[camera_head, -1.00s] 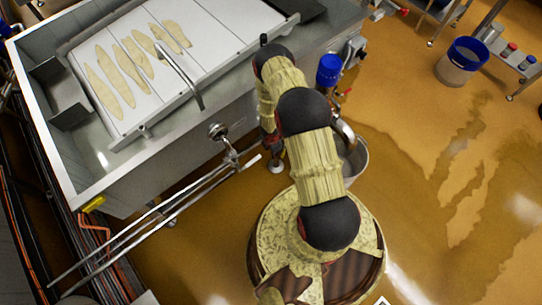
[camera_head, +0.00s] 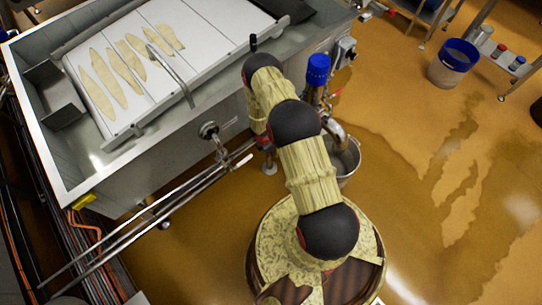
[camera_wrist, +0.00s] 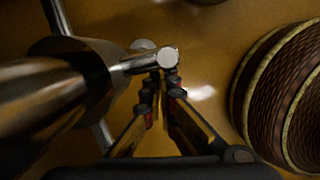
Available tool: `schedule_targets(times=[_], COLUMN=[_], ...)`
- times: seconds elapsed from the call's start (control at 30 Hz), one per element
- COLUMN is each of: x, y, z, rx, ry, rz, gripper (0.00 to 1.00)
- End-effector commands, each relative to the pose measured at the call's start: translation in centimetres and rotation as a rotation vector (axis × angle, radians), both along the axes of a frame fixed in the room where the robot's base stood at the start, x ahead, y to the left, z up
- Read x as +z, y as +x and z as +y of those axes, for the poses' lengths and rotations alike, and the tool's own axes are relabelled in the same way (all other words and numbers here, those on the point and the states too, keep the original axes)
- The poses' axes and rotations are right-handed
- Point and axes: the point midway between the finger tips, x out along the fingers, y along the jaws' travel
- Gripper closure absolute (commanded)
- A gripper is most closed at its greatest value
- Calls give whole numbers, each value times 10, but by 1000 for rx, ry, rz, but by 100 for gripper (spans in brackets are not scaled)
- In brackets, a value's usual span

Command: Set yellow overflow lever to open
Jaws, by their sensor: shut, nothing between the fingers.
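A small yellow piece (camera_head: 83,201) sits at the near left corner of the vat (camera_head: 140,172) in the head view. I cannot tell whether it is the overflow lever, and no lever is clearly yellow in either view. My gripper (camera_wrist: 162,78) is shut and empty in the wrist view. Its fingertips are just below the rounded end of a short metal bar (camera_wrist: 168,58) that sticks out from a thick metal pipe (camera_wrist: 45,95). I cannot tell whether they touch. In the head view my arm largely hides the gripper beside the vat's near side.
Long pipes (camera_head: 150,212) run along the vat's near side, with a round fitting (camera_head: 208,130) above them. A blue-capped fitting (camera_head: 318,68) and a metal bucket (camera_head: 347,160) stand right of my arm. A blue-rimmed bucket (camera_head: 453,62) is farther off. Wet floor on the right is open.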

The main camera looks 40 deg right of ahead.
Motion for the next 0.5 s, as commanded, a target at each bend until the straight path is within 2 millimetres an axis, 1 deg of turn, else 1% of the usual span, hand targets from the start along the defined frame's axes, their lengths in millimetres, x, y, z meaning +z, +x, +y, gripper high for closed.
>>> schedule_targets(times=[0.03, 0.3, 0.43, 0.5], x=[1, 1, 1, 0], y=[1, 2, 4, 6], z=[-4, -4, 5, 15], rx=[-8, -11, -10, -6], ry=[-3, -5, -5, -3], rz=[-2, -4, -4, -3], gripper=[100, 100, 100, 100])
